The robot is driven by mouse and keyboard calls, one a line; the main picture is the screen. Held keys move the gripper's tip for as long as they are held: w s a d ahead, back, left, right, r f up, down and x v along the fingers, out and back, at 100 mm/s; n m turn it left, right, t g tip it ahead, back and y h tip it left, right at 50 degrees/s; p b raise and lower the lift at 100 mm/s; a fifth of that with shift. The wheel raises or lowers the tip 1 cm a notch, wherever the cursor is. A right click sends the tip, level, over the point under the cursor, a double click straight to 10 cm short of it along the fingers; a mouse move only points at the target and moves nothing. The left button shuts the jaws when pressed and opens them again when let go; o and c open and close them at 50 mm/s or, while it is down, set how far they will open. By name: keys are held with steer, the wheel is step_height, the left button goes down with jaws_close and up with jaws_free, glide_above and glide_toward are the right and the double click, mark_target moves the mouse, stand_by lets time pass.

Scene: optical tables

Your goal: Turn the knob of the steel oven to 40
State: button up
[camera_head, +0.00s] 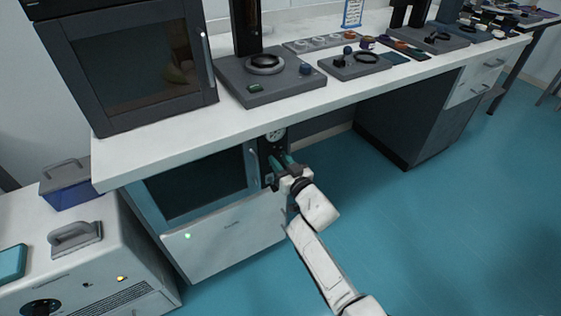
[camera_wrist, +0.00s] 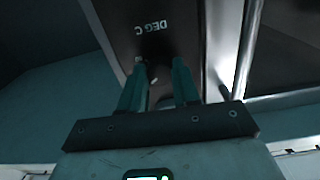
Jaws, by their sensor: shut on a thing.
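The steel oven (camera_head: 222,235) sits under the white counter, with a dark glass door (camera_head: 195,185). A narrow dark control panel at its right carries a round dial (camera_head: 276,134). My gripper (camera_head: 273,169) is at this panel, below the dial, with its teal fingers against the panel. In the wrist view the fingertips (camera_wrist: 160,68) close on the knob, which they mostly hide. Upside-down lettering "DEG C" (camera_wrist: 153,27) shows on the panel beyond them. The knob's pointer and scale numbers are not readable.
The door's bar handle (camera_head: 253,160) stands just left of my gripper; it also shows in the wrist view (camera_wrist: 243,50). The counter edge (camera_head: 360,86) overhangs above. A white unit (camera_head: 90,270) stands at left. Open blue floor (camera_head: 450,220) lies to the right.

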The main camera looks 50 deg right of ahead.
steer(key=n+b, duration=0.1)
steer(key=n, duration=0.4)
steer(key=shift+n, duration=0.4)
steer(key=n+b, duration=0.1)
steer(key=n, duration=0.4)
steer(key=shift+n, duration=0.3)
steer(key=o, duration=1.1)
steer(key=shift+c, duration=0.2)
steer(key=v, duration=1.1)
steer(key=shift+p, duration=0.4)
